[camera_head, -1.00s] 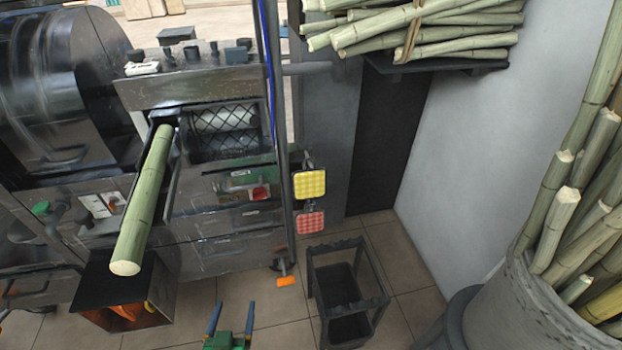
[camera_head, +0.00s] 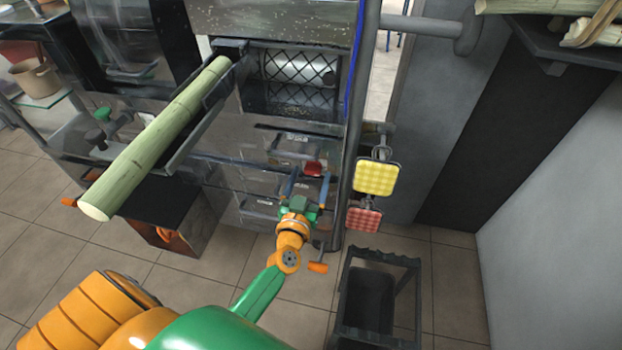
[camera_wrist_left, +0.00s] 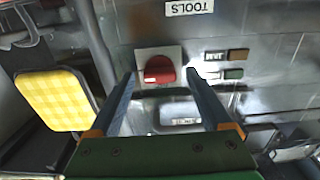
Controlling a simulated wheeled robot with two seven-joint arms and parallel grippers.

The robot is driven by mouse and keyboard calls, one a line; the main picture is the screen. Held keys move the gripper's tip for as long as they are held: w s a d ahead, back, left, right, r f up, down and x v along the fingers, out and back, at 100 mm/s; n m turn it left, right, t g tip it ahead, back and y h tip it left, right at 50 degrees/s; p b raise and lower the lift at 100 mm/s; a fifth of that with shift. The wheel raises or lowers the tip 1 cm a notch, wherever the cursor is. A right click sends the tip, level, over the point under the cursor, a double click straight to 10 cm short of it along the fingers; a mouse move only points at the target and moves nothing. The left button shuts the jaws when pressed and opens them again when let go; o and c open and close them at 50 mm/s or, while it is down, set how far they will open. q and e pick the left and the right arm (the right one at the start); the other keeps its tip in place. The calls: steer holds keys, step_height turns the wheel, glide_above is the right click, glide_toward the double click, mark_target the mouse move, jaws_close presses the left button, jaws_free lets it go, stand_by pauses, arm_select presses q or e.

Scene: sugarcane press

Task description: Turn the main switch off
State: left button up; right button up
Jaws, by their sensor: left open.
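The main switch is a red rotary knob (camera_head: 314,168) on the front panel of the press, to the left of a dark upright post. In the left wrist view the knob (camera_wrist_left: 159,70) sits on a pale square plate, just beyond and between my fingertips. My left gripper (camera_head: 307,184) is open and empty, with its two blue fingers pointing at the panel just below the knob. The fingers (camera_wrist_left: 161,80) appear apart from the knob. My right gripper is not in view.
A long cane (camera_head: 155,140) lies in the feed trough and sticks out at left. Yellow (camera_head: 377,177) and red (camera_head: 364,219) pads hang beside the post (camera_head: 357,130). A dark open-framed bin (camera_head: 370,300) stands on the floor at right.

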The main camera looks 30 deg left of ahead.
arm_select(q)
jaws_close()
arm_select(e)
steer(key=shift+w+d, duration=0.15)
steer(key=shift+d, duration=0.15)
arm_select(q)
steer(key=n, duration=1.7)
steer(key=shift+n+b, duration=0.3)
steer(key=shift+n, duration=0.1)
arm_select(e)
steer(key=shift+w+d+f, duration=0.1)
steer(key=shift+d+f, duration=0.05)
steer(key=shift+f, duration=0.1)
